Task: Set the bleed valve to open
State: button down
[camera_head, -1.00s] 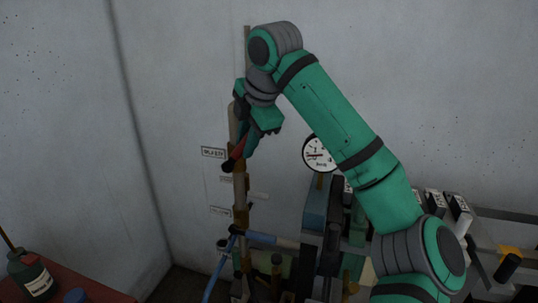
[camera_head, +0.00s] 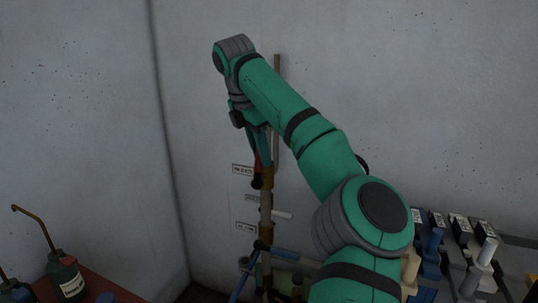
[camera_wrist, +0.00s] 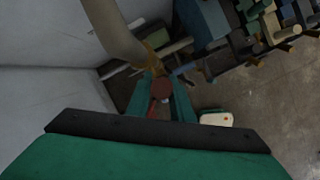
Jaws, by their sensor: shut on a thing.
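The bleed valve's red lever (camera_head: 259,163) is on the upright brown pipe (camera_head: 266,207) by the wall, beside the top label plate (camera_head: 243,169). It hangs steeply down, close along the pipe, with a dark end at the bottom. My gripper (camera_head: 259,143) comes from above and is shut on the lever. In the wrist view, the lever's round dark-red end (camera_wrist: 162,88) shows between my green fingers (camera_wrist: 161,105). The fingers and arm hide the lever's upper part and pivot in the head view.
Two more label plates (camera_head: 245,227) and a pale lever (camera_head: 282,214) are lower by the pipe. Blue pipework (camera_head: 245,284) runs below. A dark bottle (camera_head: 65,277) stands on a red surface at left. The wall is close behind.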

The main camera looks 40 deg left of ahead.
jog(key=shift+s, duration=0.1)
jog(key=c, duration=1.6)
grip_release()
jog(key=shift+a, duration=0.1)
jog(key=shift+o, duration=0.2)
jog(key=v, duration=0.7)
jog(key=shift+r, duration=0.2)
